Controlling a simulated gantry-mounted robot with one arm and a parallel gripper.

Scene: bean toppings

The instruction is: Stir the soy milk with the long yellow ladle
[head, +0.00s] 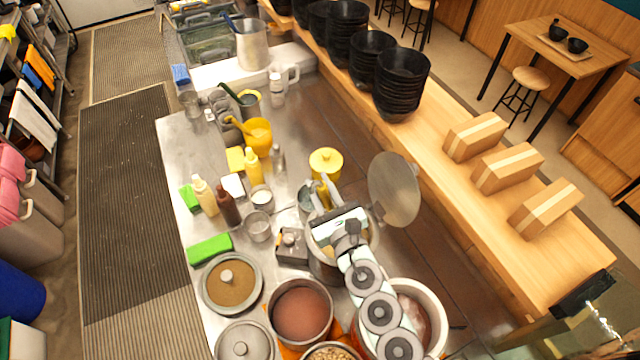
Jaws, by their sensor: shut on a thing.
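My gripper (325,195) is right of the middle in the head view, above a metal pot (324,268). Its fingers are shut on a yellow handle (323,186), which looks like the long yellow ladle. The ladle's lower end is hidden by my gripper and arm, so I cannot tell whether it is in the pot. A thin strip of pale yellowish content (373,243) shows at the pot's right side; my arm covers most of the opening. A round grey lid (393,188) stands tilted up beside the pot.
A pot of brown content (300,310) is in front. Stacked black bowls (401,82) line the wooden counter.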

